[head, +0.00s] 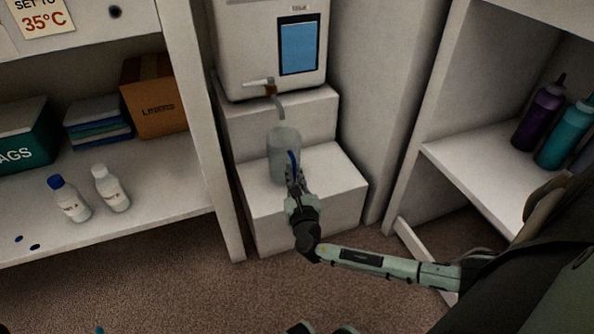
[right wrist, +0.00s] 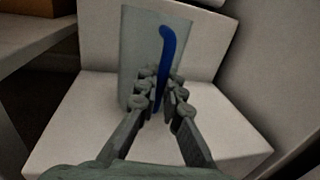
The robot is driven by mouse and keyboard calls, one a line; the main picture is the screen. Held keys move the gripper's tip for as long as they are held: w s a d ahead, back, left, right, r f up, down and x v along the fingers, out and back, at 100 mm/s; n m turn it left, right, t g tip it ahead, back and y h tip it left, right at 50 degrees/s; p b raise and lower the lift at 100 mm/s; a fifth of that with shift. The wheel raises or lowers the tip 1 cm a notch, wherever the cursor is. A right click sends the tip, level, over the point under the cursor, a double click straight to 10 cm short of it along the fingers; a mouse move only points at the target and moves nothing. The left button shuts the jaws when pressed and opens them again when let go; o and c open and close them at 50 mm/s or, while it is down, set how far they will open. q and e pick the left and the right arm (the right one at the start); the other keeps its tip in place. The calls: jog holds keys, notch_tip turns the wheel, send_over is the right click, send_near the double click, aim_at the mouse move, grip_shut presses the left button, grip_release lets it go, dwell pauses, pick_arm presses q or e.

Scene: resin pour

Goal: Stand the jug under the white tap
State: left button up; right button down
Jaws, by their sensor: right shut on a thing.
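The jug (head: 280,158), translucent grey-green with a blue handle (right wrist: 163,62), is upright at the lower white step, below the tap. I cannot tell whether its base rests on the step. The white tap (head: 258,82) sticks out of the dispenser's front, and its grey spout (head: 280,108) bends down just above the jug's top. My right gripper (head: 295,180) is shut on the jug's handle from the near side; its fingers (right wrist: 163,90) flank the handle in the right wrist view. My left gripper is not recognisable in either view.
The dispenser (head: 239,50) with a blue screen stands on the upper step (head: 312,115). The lower step (head: 335,178) is bare to the right of the jug. A left shelf (head: 150,205) holds white bottles and boxes; a right shelf (head: 470,170) holds coloured bottles.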

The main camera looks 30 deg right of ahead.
jog(key=c, duration=2.1)
grip_release()
jog(key=shift+f, duration=0.15)
jog(key=o, duration=0.5)
jog(key=shift+c, duration=0.2)
